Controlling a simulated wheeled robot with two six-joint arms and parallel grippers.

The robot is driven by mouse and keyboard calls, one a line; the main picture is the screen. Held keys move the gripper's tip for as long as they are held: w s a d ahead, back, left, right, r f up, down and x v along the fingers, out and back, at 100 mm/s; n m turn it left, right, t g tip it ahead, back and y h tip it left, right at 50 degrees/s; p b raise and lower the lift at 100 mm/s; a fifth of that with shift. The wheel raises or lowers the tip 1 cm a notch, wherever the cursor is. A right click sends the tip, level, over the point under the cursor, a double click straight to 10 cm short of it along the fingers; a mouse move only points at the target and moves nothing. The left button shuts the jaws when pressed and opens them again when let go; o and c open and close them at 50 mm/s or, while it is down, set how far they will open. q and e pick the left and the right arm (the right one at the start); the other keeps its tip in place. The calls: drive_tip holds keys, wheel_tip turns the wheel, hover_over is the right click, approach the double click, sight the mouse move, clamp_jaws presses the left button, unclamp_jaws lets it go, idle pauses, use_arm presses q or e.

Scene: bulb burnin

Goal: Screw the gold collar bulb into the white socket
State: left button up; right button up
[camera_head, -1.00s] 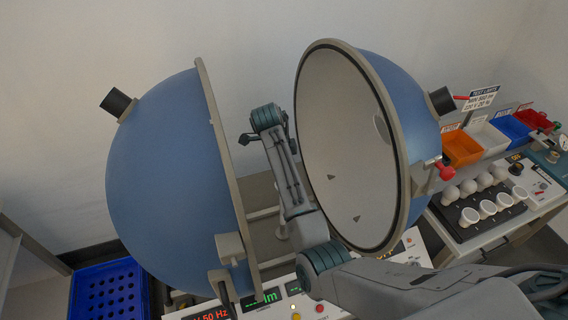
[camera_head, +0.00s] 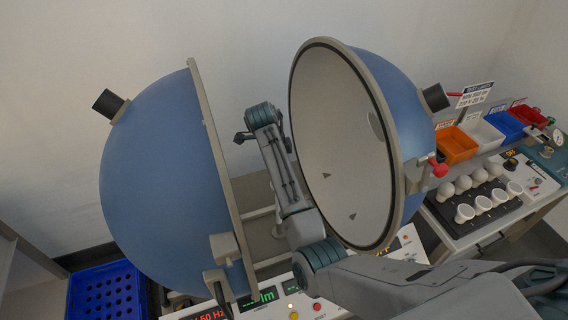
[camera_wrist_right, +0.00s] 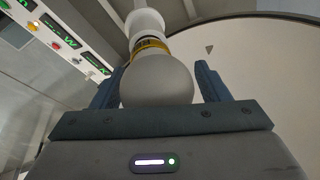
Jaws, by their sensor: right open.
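In the right wrist view, a frosted white bulb (camera_wrist_right: 157,84) with a gold collar (camera_wrist_right: 149,47) sits in line with the white socket (camera_wrist_right: 145,22). The bulb's base end is at the socket; how deep it sits is hidden. My right gripper (camera_wrist_right: 158,85) is open, one finger on each side of the glass, with the bulb between them and no clear grip. In the head view, my right arm reaches between two blue half-spheres, and its gripper, the bulb and the socket are mostly hidden there. My left gripper is not in view.
The open left half-sphere (camera_head: 160,180) and right half-sphere (camera_head: 400,100) flank my arm closely. A control panel (camera_head: 275,308) with displays lies below. At right stand a rack of white bulbs (camera_head: 465,213) and coloured bins (camera_head: 455,146). A blue crate (camera_head: 105,290) is at lower left.

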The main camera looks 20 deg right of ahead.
drive_tip(key=n, duration=0.2)
drive_tip(key=shift+w+a+n+t, duration=0.1)
drive_tip(key=shift+a+n+t, duration=0.1)
drive_tip(key=shift+n+t, duration=0.2)
drive_tip(key=n, duration=0.2)
drive_tip(key=shift+w+a+n+t+y, duration=0.1)
drive_tip(key=shift+w+n+t+y, duration=0.05)
drive_tip(key=shift+n+t+y, duration=0.15)
drive_tip(key=n, duration=0.3)
drive_tip(key=n+t+y, duration=0.1)
drive_tip(key=n, duration=0.1)
drive_tip(key=shift+w+a, duration=0.35)
drive_tip(key=n, duration=0.2)
drive_tip(key=n+y, duration=0.1)
drive_tip(key=n, duration=0.3)
drive_tip(key=shift+w+a+y, duration=0.25)
drive_tip(key=shift+y, duration=0.15)
drive_tip(key=n, duration=0.2)
drive_tip(key=shift+w+a+n+y, duration=0.15)
drive_tip(key=shift+w+n+y, duration=0.05)
drive_tip(key=shift+n+y, duration=0.1)
drive_tip(key=shift+w+a+n+y, duration=0.1)
drive_tip(key=shift+a+n+y, duration=0.2)
drive_tip(key=shift+n, duration=0.7)
drive_tip(key=shift+d, duration=0.1)
